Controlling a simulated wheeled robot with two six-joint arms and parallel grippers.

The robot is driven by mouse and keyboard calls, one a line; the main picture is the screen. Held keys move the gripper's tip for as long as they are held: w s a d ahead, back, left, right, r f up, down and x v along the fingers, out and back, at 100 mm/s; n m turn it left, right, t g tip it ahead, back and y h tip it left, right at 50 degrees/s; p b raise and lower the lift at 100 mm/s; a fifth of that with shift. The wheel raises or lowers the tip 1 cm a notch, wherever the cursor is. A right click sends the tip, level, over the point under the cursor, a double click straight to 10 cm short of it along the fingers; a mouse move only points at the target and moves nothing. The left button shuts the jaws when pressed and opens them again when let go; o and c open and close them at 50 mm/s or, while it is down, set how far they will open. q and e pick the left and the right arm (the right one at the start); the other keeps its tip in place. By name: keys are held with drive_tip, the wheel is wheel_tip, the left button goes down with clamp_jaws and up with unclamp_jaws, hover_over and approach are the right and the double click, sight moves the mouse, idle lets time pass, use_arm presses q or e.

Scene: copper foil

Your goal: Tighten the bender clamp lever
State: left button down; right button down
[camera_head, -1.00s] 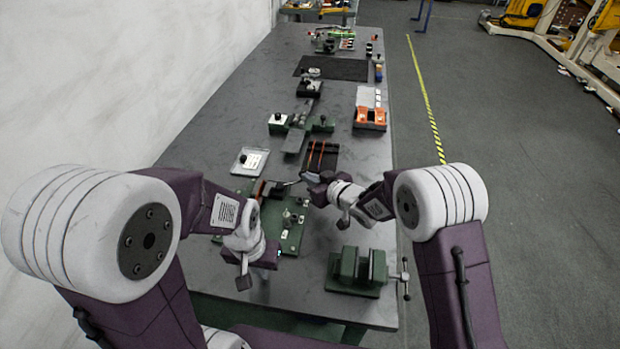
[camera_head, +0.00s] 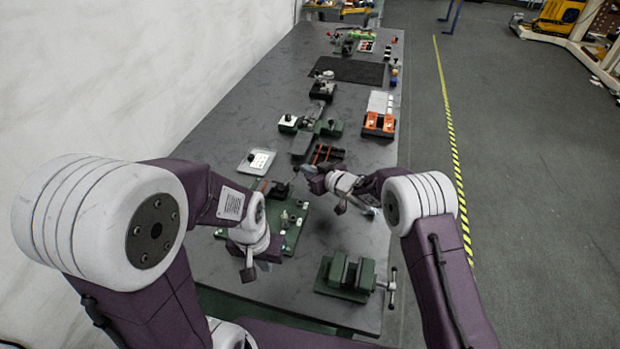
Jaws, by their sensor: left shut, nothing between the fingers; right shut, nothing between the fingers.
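A green-based fixture (camera_head: 292,238) with several small pale and metal fittings lies on the near part of the bench, partly hidden by my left arm. It may be the bender; I cannot make out its clamp lever. My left gripper (camera_head: 278,190) is shut at the fixture's far edge, small and dark; I cannot tell whether it touches anything. My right gripper (camera_head: 306,170) is shut and empty, beyond and to the right of the fixture, near the dark tray with red strips (camera_head: 327,152).
A green vise (camera_head: 345,277) stands at the near right of the bench (camera_head: 225,120). A pale plate (camera_head: 257,161) lies left of the grippers. Another green fixture (camera_head: 328,128), an orange-and-dark holder (camera_head: 379,124) and a black mat (camera_head: 348,70) lie farther back.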

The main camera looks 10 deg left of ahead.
drive_tip(key=shift+w+a+r+p, duration=0.1)
drive_tip(key=shift+w+a+p, duration=0.3)
drive_tip(key=shift+w, duration=0.3)
drive_tip(key=shift+w+a, duration=0.3)
drive_tip(key=shift+a, duration=0.2)
drive_tip(key=shift+w+a, duration=0.3)
drive_tip(key=shift+a, duration=0.3)
drive_tip(key=v, duration=0.9)
